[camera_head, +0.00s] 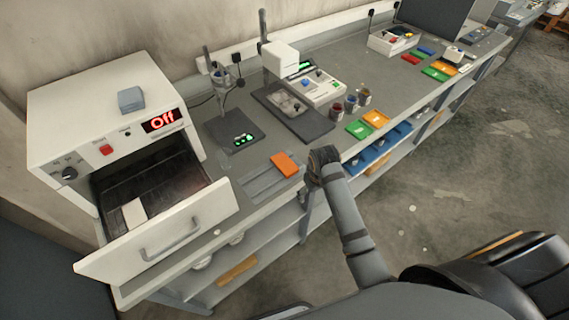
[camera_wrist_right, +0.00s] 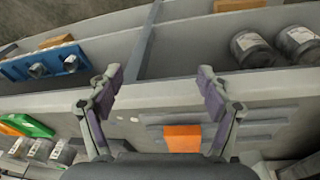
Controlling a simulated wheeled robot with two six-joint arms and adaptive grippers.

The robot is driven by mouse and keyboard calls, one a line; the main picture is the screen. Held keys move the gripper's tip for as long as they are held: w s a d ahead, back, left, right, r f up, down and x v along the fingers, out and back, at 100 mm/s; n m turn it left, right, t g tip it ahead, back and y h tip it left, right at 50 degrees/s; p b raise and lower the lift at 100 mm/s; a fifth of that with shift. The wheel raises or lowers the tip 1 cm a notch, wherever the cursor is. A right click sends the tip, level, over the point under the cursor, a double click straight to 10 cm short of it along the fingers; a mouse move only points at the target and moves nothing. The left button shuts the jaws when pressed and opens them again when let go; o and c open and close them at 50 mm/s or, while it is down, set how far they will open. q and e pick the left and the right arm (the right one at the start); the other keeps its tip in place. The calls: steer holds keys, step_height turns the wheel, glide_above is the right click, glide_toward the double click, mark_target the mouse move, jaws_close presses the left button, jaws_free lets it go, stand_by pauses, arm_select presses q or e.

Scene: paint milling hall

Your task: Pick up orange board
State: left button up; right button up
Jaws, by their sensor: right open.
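The orange board (camera_head: 286,164) lies at the right end of a flat grey slotted plate (camera_head: 262,184) near the bench's front edge. It also shows in the right wrist view (camera_wrist_right: 182,137), low and between my fingers but beyond them. My right gripper (camera_head: 320,158) is just right of the board in the head view, at the bench edge. The right wrist view shows its two fingers (camera_wrist_right: 158,85) spread apart with nothing between the tips. My left gripper is in neither view.
An oven (camera_head: 120,110) reading "Off" stands at the left with its drawer (camera_head: 165,235) pulled out. A dark scale (camera_head: 236,132) sits behind the board. Green (camera_head: 359,129) and orange-yellow (camera_head: 376,118) boards lie farther right. Shelves under the bench hold a blue rack (camera_head: 376,152).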

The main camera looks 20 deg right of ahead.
steer(key=shift+n+g+y, duration=0.3)
steer(key=shift+n+g, duration=0.3)
steer(key=w+a+r, duration=0.1)
steer(key=w+r, duration=0.1)
steer(key=w, duration=0.1)
steer(key=w+a+r, duration=0.1)
steer(key=w+r, duration=0.2)
steer(key=w+a+r, duration=0.1)
steer(key=w+r, duration=0.1)
steer(key=w, duration=0.1)
steer(key=shift+a+r, duration=0.3)
steer(key=w+a+r+n, duration=0.1)
steer(key=w+a+r, duration=0.25)
steer(key=r, duration=0.25)
steer(key=b, duration=0.6)
glide_above(284, 162)
steer(key=shift+g, duration=0.4)
step_height(284, 162, down, 6)
steer(key=shift+s+a+r, duration=0.1)
steer(key=shift+p, duration=0.4)
step_height(284, 162, down, 5)
steer(key=shift+r+p, duration=0.2)
steer(key=shift+p, duration=0.55)
steer(key=shift+f, duration=0.15)
steer(key=c, duration=1.3)
